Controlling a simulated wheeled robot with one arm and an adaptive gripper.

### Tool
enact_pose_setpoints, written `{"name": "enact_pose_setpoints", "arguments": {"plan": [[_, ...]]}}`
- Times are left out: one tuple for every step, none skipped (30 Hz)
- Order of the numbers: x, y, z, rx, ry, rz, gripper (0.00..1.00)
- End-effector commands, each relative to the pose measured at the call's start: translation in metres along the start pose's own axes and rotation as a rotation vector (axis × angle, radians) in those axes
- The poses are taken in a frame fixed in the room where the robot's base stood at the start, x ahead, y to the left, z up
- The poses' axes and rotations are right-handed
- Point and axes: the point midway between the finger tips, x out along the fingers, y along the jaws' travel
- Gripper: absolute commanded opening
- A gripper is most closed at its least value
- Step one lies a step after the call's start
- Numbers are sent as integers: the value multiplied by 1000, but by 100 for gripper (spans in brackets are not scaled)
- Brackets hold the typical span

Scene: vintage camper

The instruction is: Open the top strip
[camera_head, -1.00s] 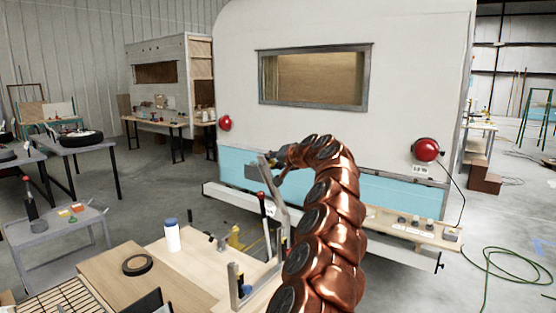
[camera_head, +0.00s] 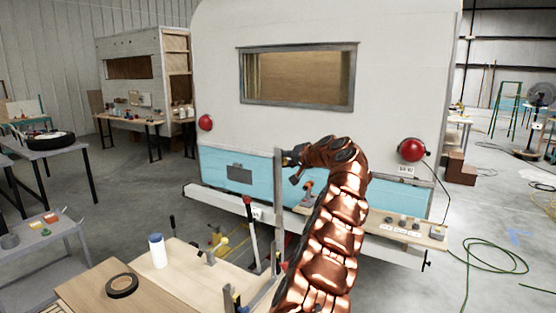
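The white camper (camera_head: 300,25) stands ahead with a light-blue lower panel (camera_head: 225,178). A thin dark strip (camera_head: 235,151) runs along the top edge of this panel; I cannot tell whether this is the top strip. My copper arm reaches up from the bottom. My gripper (camera_head: 290,160), small and dark, points left in front of the blue panel near an upright grey metal bar (camera_head: 279,205). I cannot tell whether it touches the bar or the camper. Its fingers are too small to show whether they are open.
A wooden bench with a white bottle (camera_head: 157,251) and a black tape ring (camera_head: 122,285) is at front left. A wooden ledge (camera_head: 420,236) holds small parts under a red lamp (camera_head: 411,150). A green hose (camera_head: 465,270) lies right.

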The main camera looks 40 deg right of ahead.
Motion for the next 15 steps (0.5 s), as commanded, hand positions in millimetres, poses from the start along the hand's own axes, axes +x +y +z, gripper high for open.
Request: {"name": "enact_pose_setpoints", "arguments": {"plan": [[-2,8,0,4,-1,11,0],[-1,9,0,3,-2,11,0],[-1,9,1,4,-3,10,0],[-1,9,1,4,-4,10,0],[-1,9,1,4,-5,10,0],[0,9,2,4,-5,10,0],[0,9,2,4,-6,10,0],[0,9,2,4,-6,10,0],[0,9,2,4,-7,10,0],[0,10,3,4,-7,10,0],[0,10,3,4,-7,11,0],[0,10,3,5,-8,11,0],[0,10,3,5,-8,11,0],[0,10,3,5,-8,11,0],[0,10,3,5,-9,11,37]]}}
